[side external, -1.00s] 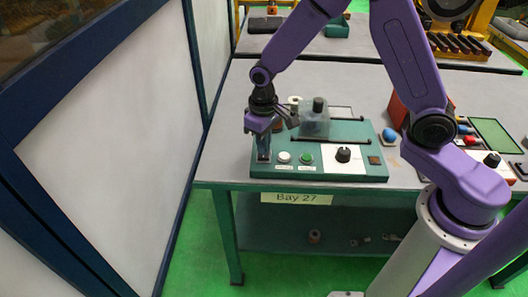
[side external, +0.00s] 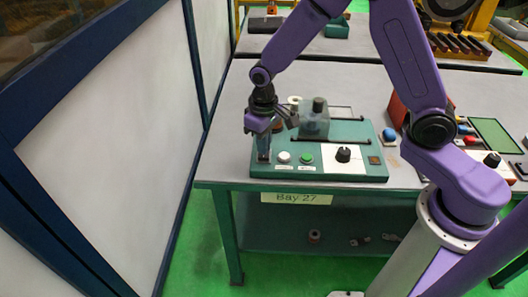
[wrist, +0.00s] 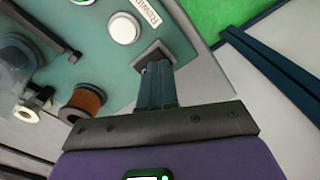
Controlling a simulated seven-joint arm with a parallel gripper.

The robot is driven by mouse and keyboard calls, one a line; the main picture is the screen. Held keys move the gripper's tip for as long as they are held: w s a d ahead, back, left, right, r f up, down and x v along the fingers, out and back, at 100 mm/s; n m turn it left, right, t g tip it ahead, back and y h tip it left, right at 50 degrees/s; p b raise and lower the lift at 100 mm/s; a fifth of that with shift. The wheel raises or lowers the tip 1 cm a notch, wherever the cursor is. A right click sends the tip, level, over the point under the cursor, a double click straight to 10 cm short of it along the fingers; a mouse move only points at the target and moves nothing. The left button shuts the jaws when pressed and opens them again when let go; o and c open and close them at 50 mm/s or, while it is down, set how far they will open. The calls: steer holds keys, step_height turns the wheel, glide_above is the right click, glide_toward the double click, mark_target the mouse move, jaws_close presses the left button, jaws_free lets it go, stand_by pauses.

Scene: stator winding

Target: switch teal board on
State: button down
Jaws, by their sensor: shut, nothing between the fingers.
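The teal board (side external: 335,133) lies on the grey table and carries a white button (side external: 284,157), a green button (side external: 306,159) and a black knob (side external: 343,154) on a white plate. My gripper (side external: 263,158) is shut and empty, pointing down at the board's front left corner, left of the white button. In the wrist view the fingertips (wrist: 154,70) are over a small dark square plate with a metallic part (wrist: 149,56), partly hidden by the fingers. I cannot tell whether they touch it. The white button (wrist: 124,28) is beside it, with a label partly reading "Rewin".
A copper-coloured coil (wrist: 84,101) stands near the fingers. A clear-covered unit (side external: 314,122) and black handles (side external: 331,141) rise from the board. A red box (side external: 398,112) stands to the right. A white wall panel (side external: 110,150) is left of the table.

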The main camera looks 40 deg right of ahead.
mark_target(265, 157)
steer(key=shift+f, duration=0.95)
stand_by(0.6)
steer(key=shift+r, duration=3.55)
steer(key=s+d+r+n, duration=0.2)
steer(key=s+n, duration=0.1)
steer(key=s, duration=0.6)
steer(key=s+d+r+n, duration=0.2)
steer(key=s+d+n, duration=0.1)
steer(key=s, duration=0.6)
steer(key=s+d+r+n, duration=0.3)
steer(key=s, duration=0.6)
steer(key=shift+s+n, duration=0.3)
steer(key=shift+s, duration=0.05)
